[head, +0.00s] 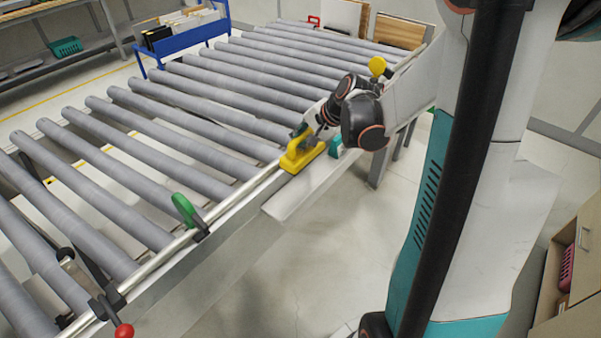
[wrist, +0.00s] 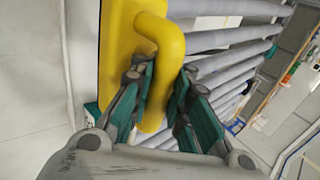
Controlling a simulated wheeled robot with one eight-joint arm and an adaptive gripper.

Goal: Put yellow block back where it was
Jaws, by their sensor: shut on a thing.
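The yellow block (head: 302,154) has a flat base and a curved handle. In the head view it is at the right edge of the roller conveyor, by the long metal rail and the narrow white ledge. My gripper (head: 318,130) is above it, with the arm reaching in from the right. In the wrist view the yellow block (wrist: 150,45) fills the upper left, and my gripper (wrist: 160,95) has its teal finger pads on either side of the handle. The gripper is shut on the handle. Whether the base touches the ledge is unclear.
A small teal block (head: 335,146) stands just right of the yellow block. A green-handled clamp (head: 186,210) and a red-knobbed clamp (head: 122,328) sit along the rail. The roller conveyor (head: 190,95) is mostly bare. A blue rack (head: 185,38) stands behind it.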

